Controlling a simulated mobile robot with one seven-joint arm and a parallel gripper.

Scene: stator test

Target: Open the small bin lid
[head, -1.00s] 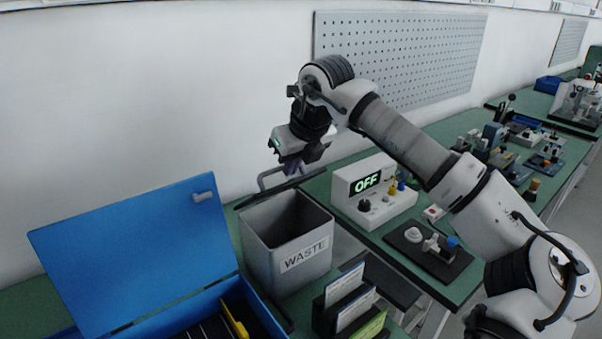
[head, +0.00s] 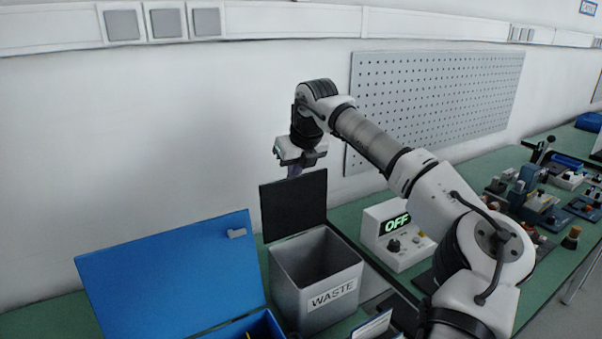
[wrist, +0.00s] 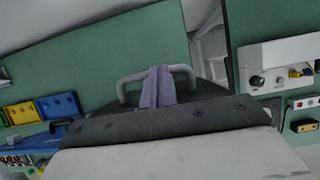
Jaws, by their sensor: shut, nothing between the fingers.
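The small bin (head: 290,290) is a grey box labelled WASTE on the bench, open at the top, in the head view. Its dark lid (head: 293,206) stands roughly upright at the bin's back edge. My gripper (head: 294,172) is just above the lid's top edge, fingers pointing down. In the wrist view the purple fingers (wrist: 158,88) are shut together, with nothing between them. They overlap a grey bar handle (wrist: 130,84); I cannot tell whether they touch it. My gripper's body hides most of the lid in the wrist view.
A blue box with a raised blue lid (head: 170,275) stands left of the bin. A white unit reading OFF (head: 395,235) stands to its right. A perforated panel (head: 440,100) is on the wall behind. Several devices fill the bench's far right.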

